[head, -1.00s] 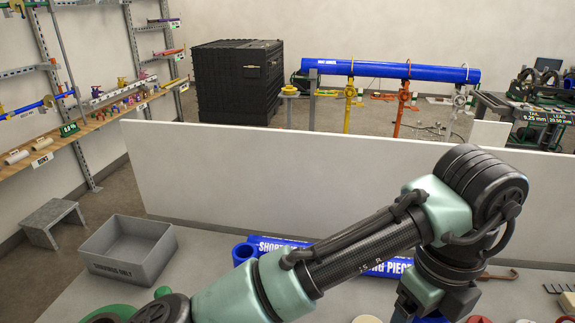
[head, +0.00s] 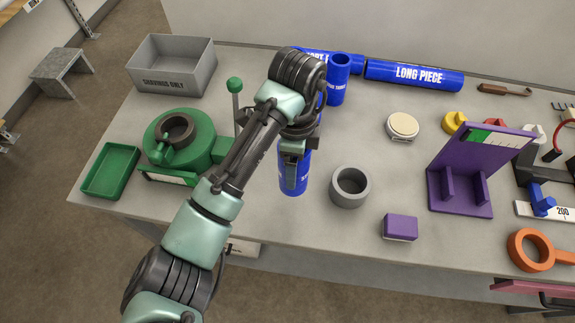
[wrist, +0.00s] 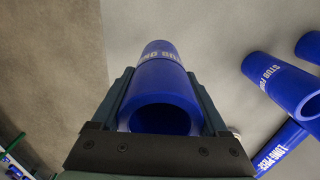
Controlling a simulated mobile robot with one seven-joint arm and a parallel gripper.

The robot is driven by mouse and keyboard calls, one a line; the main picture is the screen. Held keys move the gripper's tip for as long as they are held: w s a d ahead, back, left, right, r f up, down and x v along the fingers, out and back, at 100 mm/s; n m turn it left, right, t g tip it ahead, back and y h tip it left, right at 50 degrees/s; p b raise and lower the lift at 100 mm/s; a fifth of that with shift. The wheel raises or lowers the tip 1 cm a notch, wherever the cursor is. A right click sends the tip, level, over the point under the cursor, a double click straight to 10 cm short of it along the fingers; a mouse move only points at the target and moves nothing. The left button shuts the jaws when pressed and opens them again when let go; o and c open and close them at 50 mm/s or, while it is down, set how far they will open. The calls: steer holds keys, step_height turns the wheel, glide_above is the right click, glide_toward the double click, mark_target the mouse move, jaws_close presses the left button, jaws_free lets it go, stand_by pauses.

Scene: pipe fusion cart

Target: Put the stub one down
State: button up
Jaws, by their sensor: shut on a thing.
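My gripper (head: 293,158) points down over the workbench, shut on a blue tube, stub one (head: 294,182). In the wrist view the fingers (wrist: 162,88) lie on both sides of stub one (wrist: 161,77), with its open end facing the camera and upside-down white lettering on its side. The tube looks upright. I cannot tell whether its lower end touches the bench. Another blue stub (head: 338,80) stands behind my gripper; a lettered stub also shows at the right of the wrist view (wrist: 275,80).
A grey ring (head: 362,193) sits just right of stub one. A green machine (head: 200,135) with a lever stands left. The long blue piece (head: 414,76) lies behind. A purple stand (head: 460,175) and purple block (head: 400,227) are right. Bare bench lies in front of stub one.

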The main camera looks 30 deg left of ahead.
steer(key=shift+f+p, duration=0.35)
steer(key=shift+f, duration=2.45)
steer(key=shift+f, duration=0.2)
steer(key=o, duration=1.5)
steer(key=shift+r, duration=0.15)
